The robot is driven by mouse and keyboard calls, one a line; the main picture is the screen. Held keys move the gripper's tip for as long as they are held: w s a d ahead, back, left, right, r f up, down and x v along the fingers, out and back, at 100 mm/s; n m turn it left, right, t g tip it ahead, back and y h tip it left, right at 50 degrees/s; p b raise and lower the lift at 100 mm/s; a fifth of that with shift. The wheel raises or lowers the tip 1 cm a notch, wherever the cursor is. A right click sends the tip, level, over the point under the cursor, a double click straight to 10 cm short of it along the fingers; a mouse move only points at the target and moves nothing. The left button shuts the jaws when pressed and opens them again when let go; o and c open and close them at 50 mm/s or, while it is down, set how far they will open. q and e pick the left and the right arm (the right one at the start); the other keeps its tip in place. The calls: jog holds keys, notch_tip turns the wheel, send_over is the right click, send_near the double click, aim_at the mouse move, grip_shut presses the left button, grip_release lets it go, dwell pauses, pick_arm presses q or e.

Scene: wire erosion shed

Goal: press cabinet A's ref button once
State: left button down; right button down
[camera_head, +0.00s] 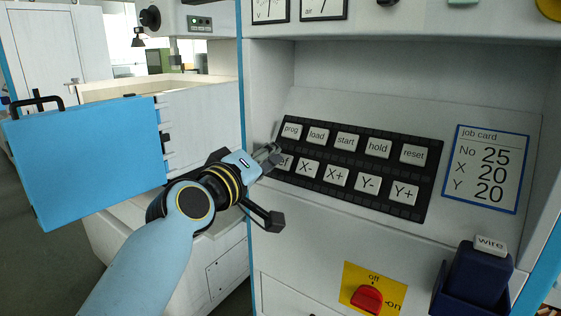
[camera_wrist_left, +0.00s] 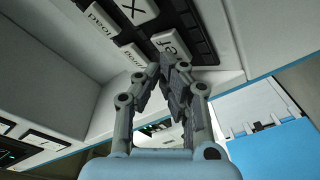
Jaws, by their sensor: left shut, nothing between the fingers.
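The ref button is a white key at the left end of the lower key row; it shows clearly in the left wrist view (camera_wrist_left: 172,43) with "ef" readable. In the head view the same key is mostly hidden behind my fingers. My left gripper (camera_head: 273,155) has its fingers together, empty, with the tips at the ref key. In the left wrist view the closed fingertips (camera_wrist_left: 170,62) overlap the key's near edge. I cannot tell whether they touch it. My right gripper is in neither view.
The dark key panel (camera_head: 432,180) also carries prog (camera_head: 291,131), load, X- (camera_head: 307,169) and other keys close by. A job card (camera_head: 487,168) is to the right. A red knob (camera_head: 367,299) and a blue wire holder (camera_head: 472,285) are below. A blue door panel (camera_head: 85,160) stands left.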

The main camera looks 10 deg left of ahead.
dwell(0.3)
pick_arm(q)
jog(key=shift+s+a+r+p, duration=0.2)
jog(key=shift+s+r+p, duration=0.25)
jog(key=shift+s+p, duration=0.15)
jog(key=shift+s+a+r+p, duration=0.25)
jog(key=shift+s+r+p, duration=0.3)
jog(key=shift+s, duration=0.1)
jog(key=shift+s+a+r+p, duration=0.2)
jog(key=shift+s+r+p, duration=0.25)
jog(key=shift+s+p, duration=0.15)
jog(key=shift+s+a+r+p, duration=0.25)
jog(key=shift+s+r+p, duration=0.25)
jog(key=shift+s, duration=0.15)
